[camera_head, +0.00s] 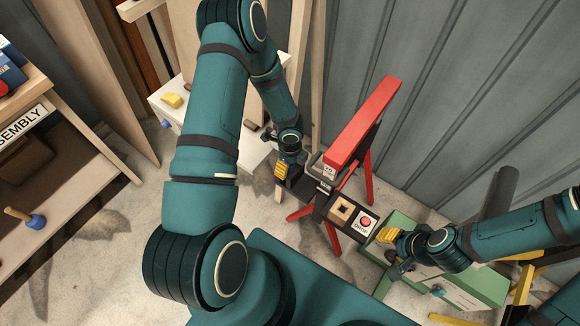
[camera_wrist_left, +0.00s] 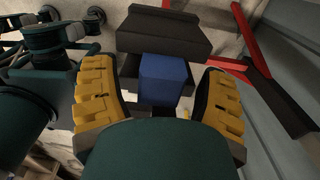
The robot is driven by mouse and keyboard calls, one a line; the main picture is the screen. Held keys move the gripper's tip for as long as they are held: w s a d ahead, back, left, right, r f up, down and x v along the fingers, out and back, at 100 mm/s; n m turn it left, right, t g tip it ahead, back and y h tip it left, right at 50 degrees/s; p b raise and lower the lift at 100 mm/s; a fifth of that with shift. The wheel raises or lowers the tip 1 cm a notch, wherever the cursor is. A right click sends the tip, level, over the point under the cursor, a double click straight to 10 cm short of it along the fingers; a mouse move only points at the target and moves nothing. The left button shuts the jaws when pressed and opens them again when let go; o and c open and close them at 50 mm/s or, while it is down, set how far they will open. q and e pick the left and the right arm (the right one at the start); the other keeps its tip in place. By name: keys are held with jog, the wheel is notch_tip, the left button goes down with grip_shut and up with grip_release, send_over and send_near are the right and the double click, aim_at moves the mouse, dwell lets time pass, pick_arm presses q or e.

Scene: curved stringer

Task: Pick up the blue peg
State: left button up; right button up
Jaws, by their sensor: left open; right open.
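The blue peg (camera_wrist_left: 164,79) is a square-sided blue block in the left wrist view. It sits against dark grey block-like parts (camera_wrist_left: 164,32). My left gripper (camera_head: 283,170) is open over the left end of the dark bench strip; its two yellow ribbed fingers (camera_wrist_left: 160,102) lie on either side of the peg, with a gap to each. In the head view the peg is hidden by the gripper. My right gripper (camera_head: 392,252) is open and empty beside the green box, well to the right of the peg.
A red-legged stand with a red beam (camera_head: 365,120) rises behind the strip. The strip carries a wooden square with a hole (camera_head: 341,211) and a red button (camera_head: 366,222). A green box (camera_head: 455,280) stands right; a white cabinet (camera_head: 215,125) stands left. A shelf labelled assembly (camera_head: 25,122) is far left.

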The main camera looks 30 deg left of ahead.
pick_arm(q)
jog(key=c, duration=1.2)
